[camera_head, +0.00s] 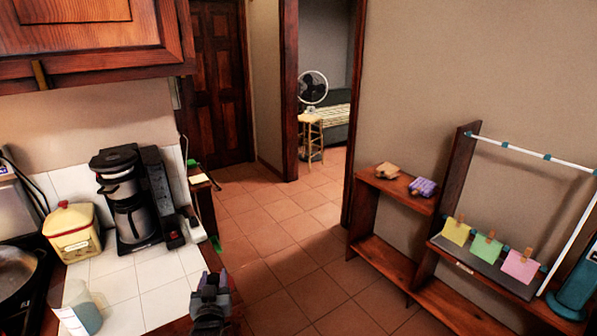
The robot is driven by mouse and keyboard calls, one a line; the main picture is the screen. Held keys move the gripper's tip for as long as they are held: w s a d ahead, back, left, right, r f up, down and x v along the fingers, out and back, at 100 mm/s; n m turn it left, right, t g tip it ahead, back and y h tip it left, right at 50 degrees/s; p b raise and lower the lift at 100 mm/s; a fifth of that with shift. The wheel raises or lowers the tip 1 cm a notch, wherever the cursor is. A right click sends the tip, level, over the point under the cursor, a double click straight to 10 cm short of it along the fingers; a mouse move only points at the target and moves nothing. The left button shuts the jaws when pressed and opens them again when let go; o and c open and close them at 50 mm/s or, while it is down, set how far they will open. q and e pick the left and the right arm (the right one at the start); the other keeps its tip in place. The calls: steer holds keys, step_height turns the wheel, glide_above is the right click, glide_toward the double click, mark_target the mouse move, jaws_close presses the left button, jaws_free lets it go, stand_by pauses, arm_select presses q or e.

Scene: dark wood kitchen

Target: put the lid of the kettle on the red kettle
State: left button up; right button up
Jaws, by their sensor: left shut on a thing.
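My left gripper (212,290) is low in the head view, beside the right edge of the white-tiled counter. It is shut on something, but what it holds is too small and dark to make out. I cannot pick out a red kettle or a kettle lid in this view. My right gripper is not in view.
A pan (16,275) and a translucent cup (85,312) are at the left. Low wooden shelves (385,255) stand right; tiled floor (285,260) lies between.

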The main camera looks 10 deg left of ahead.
arm_select(q)
steer(key=s+d+f+m+h, duration=0.2)
steer(key=s+d, duration=0.3)
steer(key=s, duration=0.7)
steer(key=shift+d+f+t+h, duration=0.4)
steer(key=shift+f+h, duration=0.1)
steer(key=shift+h, duration=0.1)
steer(key=s+d, duration=0.1)
steer(key=s, duration=0.2)
steer(key=s+d+r+m+h, duration=0.1)
steer(key=s+d, duration=0.1)
steer(key=s, duration=0.1)
steer(key=s+d+h, duration=0.1)
steer(key=s, duration=0.2)
steer(key=shift+d+r+m+p, duration=0.2)
steer(key=shift+r+m+p, duration=0.1)
steer(key=shift+m, duration=0.1)
jaws_close()
step_height(320, 180, up, 28)
steer(key=w+p, duration=0.2)
steer(key=p, duration=3)
steer(key=shift+w, duration=0.3)
